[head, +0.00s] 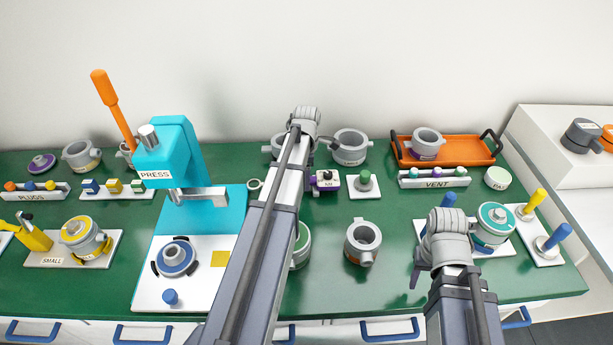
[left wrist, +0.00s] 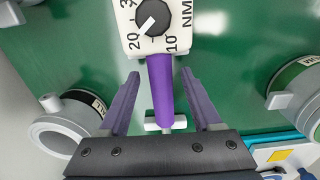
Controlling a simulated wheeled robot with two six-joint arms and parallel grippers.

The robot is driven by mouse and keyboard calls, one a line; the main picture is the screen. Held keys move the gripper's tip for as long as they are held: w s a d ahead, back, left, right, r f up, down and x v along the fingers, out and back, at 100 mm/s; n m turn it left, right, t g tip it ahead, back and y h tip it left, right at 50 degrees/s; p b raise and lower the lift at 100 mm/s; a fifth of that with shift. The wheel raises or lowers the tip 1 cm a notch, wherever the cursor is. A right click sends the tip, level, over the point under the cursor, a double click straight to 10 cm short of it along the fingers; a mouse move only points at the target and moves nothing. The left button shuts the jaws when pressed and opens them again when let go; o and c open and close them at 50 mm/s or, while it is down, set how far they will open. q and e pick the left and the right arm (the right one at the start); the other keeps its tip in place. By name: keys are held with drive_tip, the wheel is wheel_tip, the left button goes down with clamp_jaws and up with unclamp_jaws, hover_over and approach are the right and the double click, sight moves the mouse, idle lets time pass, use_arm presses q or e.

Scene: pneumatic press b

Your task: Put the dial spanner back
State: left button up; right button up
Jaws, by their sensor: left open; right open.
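The dial spanner (head: 329,185) has a white body with a dial and NM lettering and a purple handle; it is at mid-table, partly behind my left arm in the head view. In the left wrist view, the dial spanner (left wrist: 158,25) is at the top, with its purple handle pointing toward my palm and a white crosspiece at the near end. My left gripper (left wrist: 160,74) is open, its fingers on either side of the handle with gaps visible. In the head view its fingers are hidden. My right gripper (head: 420,268) is open over the front right of the table.
A teal press (head: 180,150) with an orange lever stands to the left. Grey pots stand nearby, including one (head: 363,242) right of my left arm. A vent rack (head: 434,180) and orange tray (head: 470,152) are at the back right.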

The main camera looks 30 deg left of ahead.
use_arm(q)
drive_tip(key=r+p, duration=0.7)
drive_tip(key=p, duration=0.1)
drive_tip(key=shift+w+a+r, duration=0.15)
drive_tip(key=shift+w+r, duration=0.15)
drive_tip(key=shift+r, duration=0.1)
drive_tip(key=shift+d, duration=0.25)
drive_tip(key=s+d+m, duration=0.3)
drive_tip(key=d+m, duration=0.3)
drive_tip(key=d, duration=0.1)
drive_tip(key=s+d+m, duration=0.4)
drive_tip(key=d+m, duration=0.2)
drive_tip(key=d, duration=0.2)
drive_tip(key=s+d+m, duration=0.3)
drive_tip(key=d+m, duration=0.3)
drive_tip(key=d, duration=0.1)
drive_tip(key=shift+s+d+m+y, duration=0.3)
drive_tip(key=shift+d+y, duration=0.05)
drive_tip(key=shift+y, duration=0.05)
drive_tip(key=s+d+m, duration=0.7)
drive_tip(key=m, duration=0.2)
